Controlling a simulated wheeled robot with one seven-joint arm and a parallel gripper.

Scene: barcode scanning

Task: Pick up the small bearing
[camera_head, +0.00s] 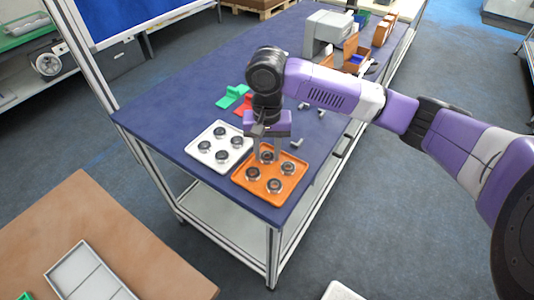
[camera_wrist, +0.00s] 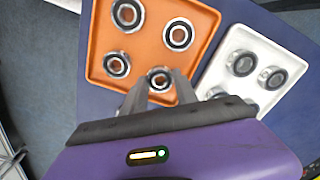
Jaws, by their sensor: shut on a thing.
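My gripper (camera_head: 266,150) points straight down over the orange tray (camera_head: 240,181). Its fingers (camera_wrist: 160,88) are shut on a small round bearing (camera_wrist: 159,76), dark ring with a light rim, at the tray's edge nearest the gripper in the wrist view. The fingers partly hide this bearing. I cannot tell whether it is clear of the tray floor. Other bearings stand apart in the same tray: a larger one (camera_wrist: 179,34), one in the corner (camera_wrist: 127,14) and one at the side (camera_wrist: 117,65).
A white tray (camera_head: 244,156) with several bearings lies directly left of the orange tray. Green (camera_head: 232,97) and red (camera_head: 243,107) parts lie behind it. The blue table's front edge is close to the orange tray. A grey machine (camera_head: 328,30) stands at the back.

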